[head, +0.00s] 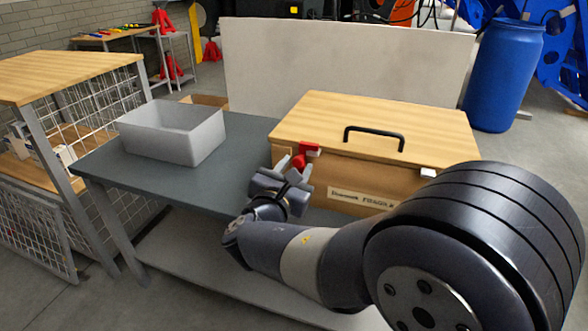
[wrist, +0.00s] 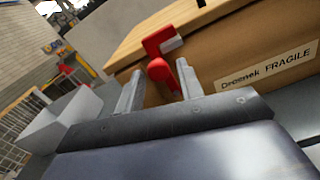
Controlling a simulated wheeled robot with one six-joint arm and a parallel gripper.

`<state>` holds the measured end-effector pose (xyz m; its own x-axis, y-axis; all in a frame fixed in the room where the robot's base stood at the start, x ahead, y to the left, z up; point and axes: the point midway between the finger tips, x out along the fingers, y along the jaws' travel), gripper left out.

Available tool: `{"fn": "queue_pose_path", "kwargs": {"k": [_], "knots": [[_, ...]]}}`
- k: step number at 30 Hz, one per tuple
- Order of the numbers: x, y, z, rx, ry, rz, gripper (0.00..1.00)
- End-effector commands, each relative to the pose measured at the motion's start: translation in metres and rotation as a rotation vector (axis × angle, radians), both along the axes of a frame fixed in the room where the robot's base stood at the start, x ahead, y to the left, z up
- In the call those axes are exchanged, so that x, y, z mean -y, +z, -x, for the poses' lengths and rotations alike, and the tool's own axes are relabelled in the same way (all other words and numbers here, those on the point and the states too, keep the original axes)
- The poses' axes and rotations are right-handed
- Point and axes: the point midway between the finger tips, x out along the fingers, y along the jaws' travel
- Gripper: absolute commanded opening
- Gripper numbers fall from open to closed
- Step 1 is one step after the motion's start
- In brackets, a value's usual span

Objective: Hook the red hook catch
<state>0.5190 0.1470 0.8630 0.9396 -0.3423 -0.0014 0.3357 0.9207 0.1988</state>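The red hook catch (head: 305,153) is on the front left of a wooden box (head: 350,175) with a black-handled lid. In the wrist view, the red catch (wrist: 159,72) has an upper block at the lid's edge and a rounded red lever below it. My gripper (head: 291,168) is at the box's front, just below the catch. In the wrist view, its two grey fingers (wrist: 158,88) stand apart, with the red lever showing between and beyond them. I cannot tell whether a finger touches it. The lid (head: 375,122) looks down on the box.
The box stands on a grey table (head: 135,172) with an open grey bin (head: 175,133) at its left. A white latch piece (head: 428,173) is at the box's front right. A pale panel (head: 345,62) stands behind, and a blue barrel (head: 503,75) is at the back right.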

Motion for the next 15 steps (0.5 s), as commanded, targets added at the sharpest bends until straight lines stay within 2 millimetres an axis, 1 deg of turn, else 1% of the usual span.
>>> {"fn": "queue_pose_path", "kwargs": {"k": [2, 10, 13, 15], "knots": [[0.000, 0.000, 0.000, 0.000, 0.000, 0.000, 0.42], [-0.001, 0.001, 0.001, 0.001, 0.002, 0.000, 0.42], [-0.004, 0.001, 0.008, 0.001, 0.004, 0.000, 0.42], [-0.008, 0.002, 0.016, 0.001, 0.005, 0.000, 0.42]]}}
